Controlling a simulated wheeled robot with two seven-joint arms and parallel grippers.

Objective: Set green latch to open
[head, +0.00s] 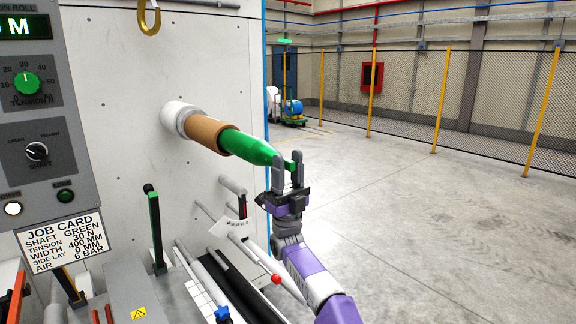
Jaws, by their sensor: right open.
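A shaft sticks out from the pale machine panel, with a brown sleeve (207,133) and a green tapered end (246,147). A small green piece at its tip, which looks like the green latch (292,161), shows beside and partly behind my fingers. My right gripper (288,166) is open at the tip of the shaft, its fingers pointing up on either side of the tip area. I cannot tell whether a finger touches the latch, or which way the latch is set. My left gripper is not in view.
A control panel (42,100) with a job card (64,238) reading "SHAFT GREEN" is at the left. A green-topped upright lever (154,226) and several rods are below the shaft. A hook (149,18) hangs above. The floor at right is clear up to the fence.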

